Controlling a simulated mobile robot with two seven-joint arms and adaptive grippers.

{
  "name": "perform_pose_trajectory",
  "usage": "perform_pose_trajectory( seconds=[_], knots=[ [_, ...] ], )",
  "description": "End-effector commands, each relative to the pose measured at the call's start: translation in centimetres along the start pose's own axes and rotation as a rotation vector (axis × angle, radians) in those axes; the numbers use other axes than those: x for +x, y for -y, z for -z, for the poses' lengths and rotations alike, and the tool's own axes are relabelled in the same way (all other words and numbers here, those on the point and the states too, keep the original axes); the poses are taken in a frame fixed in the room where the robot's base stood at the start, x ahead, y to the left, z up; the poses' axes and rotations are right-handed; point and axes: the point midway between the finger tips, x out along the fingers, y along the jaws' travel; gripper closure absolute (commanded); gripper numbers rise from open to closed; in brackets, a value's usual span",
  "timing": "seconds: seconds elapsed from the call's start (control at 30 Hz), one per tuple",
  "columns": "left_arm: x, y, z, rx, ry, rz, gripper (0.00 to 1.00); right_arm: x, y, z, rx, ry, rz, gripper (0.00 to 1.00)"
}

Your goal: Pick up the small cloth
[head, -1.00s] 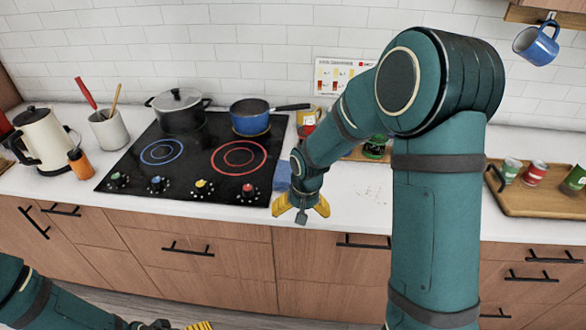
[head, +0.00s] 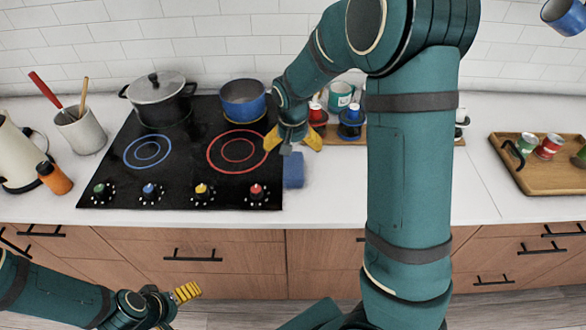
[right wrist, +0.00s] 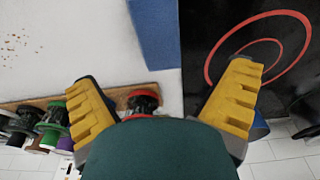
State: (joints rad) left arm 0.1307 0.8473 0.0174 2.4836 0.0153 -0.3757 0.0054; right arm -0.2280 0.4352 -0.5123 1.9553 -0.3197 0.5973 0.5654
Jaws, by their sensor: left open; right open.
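The small cloth (head: 293,170) is blue and lies flat on the white counter against the right edge of the cooktop. It also shows at the top of the right wrist view (right wrist: 155,30). My right gripper (head: 292,140) is open and empty, with yellow fingers spread, and appears just behind the cloth in the head view. In the right wrist view the cloth lies beyond the gap between the fingertips (right wrist: 163,76). My left gripper (head: 187,292) is low in front of the cabinets, away from the cloth, and only partly distinct.
The black cooktop (head: 185,165) carries a grey pot (head: 160,98) and a blue pan (head: 243,100). A wooden board (head: 335,138) with cups and capsules stands behind my right arm. A wooden tray (head: 540,178) is at the right. The counter's front strip is clear.

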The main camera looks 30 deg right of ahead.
Motion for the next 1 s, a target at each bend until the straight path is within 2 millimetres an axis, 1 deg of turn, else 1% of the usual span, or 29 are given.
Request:
perform_pose_trajectory(
  seconds=[0.03,0.1,0.2,0.37,0.47,0.6,0.7,0.8,1.0],
  knots=[
    [0.2,0.1,0.0,0.0,0.0,0.0,0.11,1.1,-0.1,-0.1,0.0,0.003,-0.003,0.0],
    [0.4,0.1,0.0,0.0,-0.001,0.001,0.11,2.1,0.0,-0.1,-0.001,0.002,-0.002,0.0],
    [0.5,0.1,0.0,0.0,-0.001,0.001,0.11,3.0,0.0,0.0,0.0,0.001,-0.001,0.0],
    [0.6,0.2,0.0,0.0,-0.001,0.001,0.11,3.9,-0.1,-0.1,0.0,0.001,-0.001,0.0],
    [0.7,0.2,-0.1,0.0,-0.001,0.001,0.11,5.1,-0.3,-0.3,0.0,0.002,-0.001,0.0],
    [1.0,0.3,-0.1,0.001,0.0,0.002,0.11,7.2,-0.5,-0.6,-0.001,0.003,-0.002,0.0],
    [1.1,0.3,-0.2,0.001,0.001,0.001,0.11,8.2,-0.4,-0.5,0.0,0.001,0.0,0.0],
    [1.1,0.3,-0.2,0.001,0.002,0.001,0.11,8.7,-0.4,-0.5,0.0,0.001,0.0,0.0],
    [1.0,0.3,-0.2,0.001,0.002,0.001,0.11,8.7,-0.4,-0.5,-0.001,0.0,0.001,0.0]
  ],
)
